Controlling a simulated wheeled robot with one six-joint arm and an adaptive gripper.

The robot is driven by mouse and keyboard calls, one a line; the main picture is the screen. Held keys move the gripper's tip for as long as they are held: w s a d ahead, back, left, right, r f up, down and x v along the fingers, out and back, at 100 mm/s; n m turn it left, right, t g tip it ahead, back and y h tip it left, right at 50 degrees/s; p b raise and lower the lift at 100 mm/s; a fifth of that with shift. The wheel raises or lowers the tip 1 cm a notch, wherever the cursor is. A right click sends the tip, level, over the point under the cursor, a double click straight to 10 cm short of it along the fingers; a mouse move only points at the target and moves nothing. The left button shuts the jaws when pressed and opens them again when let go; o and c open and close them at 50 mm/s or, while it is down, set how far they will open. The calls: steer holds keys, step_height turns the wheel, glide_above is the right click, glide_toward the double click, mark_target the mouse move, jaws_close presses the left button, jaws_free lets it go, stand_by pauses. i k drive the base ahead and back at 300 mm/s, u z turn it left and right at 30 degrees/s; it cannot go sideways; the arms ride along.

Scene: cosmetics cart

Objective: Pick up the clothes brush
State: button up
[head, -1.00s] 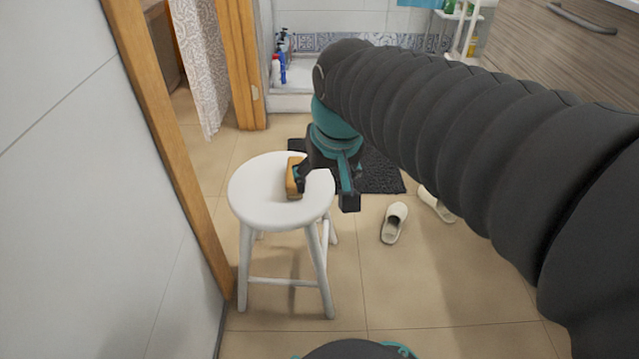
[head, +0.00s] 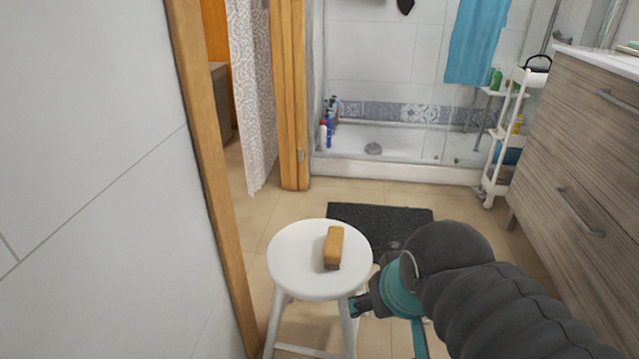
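The clothes brush (head: 334,248) is a small tan wooden block with a darker underside. It lies on the white seat of the round stool (head: 292,268), a little right of the middle. My gripper (head: 386,328) is low at the right of the stool, apart from the brush. Its dark and teal fingers look spread with nothing between them. The tip of the right finger is cut off or hidden at the bottom edge, and my arm covers the floor to the right.
A wooden door frame (head: 212,180) and white wall stand close on the left of the stool. A dark mat (head: 375,222) lies behind it. A wooden drawer cabinet (head: 580,165) and a white cart (head: 497,165) stand at the right. A shower tray (head: 400,165) is at the back.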

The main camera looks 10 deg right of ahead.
mark_target(334, 241)
steer(key=u, duration=0.05)
steer(key=k, duration=1.1)
steer(key=z, duration=0.95)
steer(key=i, duration=1.35)
steer(key=u, duration=0.95)
